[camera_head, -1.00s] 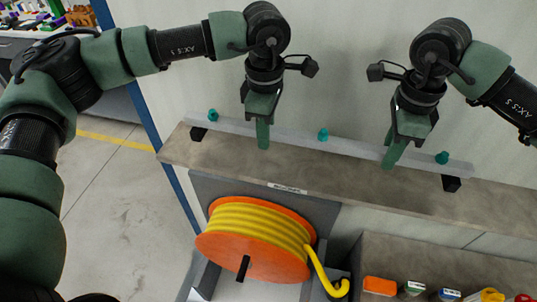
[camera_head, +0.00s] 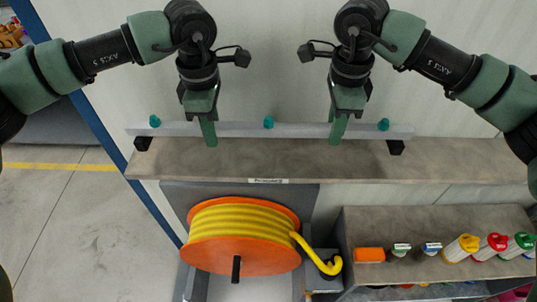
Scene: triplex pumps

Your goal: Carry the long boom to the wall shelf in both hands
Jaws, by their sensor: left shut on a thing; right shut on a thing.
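The long boom (camera_head: 295,130) is a light grey bar with teal knobs along its top and a black block under each end. It lies level across the picture, over or on the wall shelf (camera_head: 330,160), a brown-grey board with a small label on its front edge. I cannot tell whether the black blocks touch the board. My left gripper (camera_head: 210,132) is shut on the boom left of its middle. My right gripper (camera_head: 338,130) is shut on it right of its middle. The fingers hide small parts of the bar.
Below the shelf stands an orange reel (camera_head: 243,262) wound with yellow hose (camera_head: 240,222). To its right a lower shelf (camera_head: 440,220) holds an orange box (camera_head: 370,255) and several coloured bottles. A blue post (camera_head: 100,125) edges the shelf's left end. The floor (camera_head: 60,230) at left is clear.

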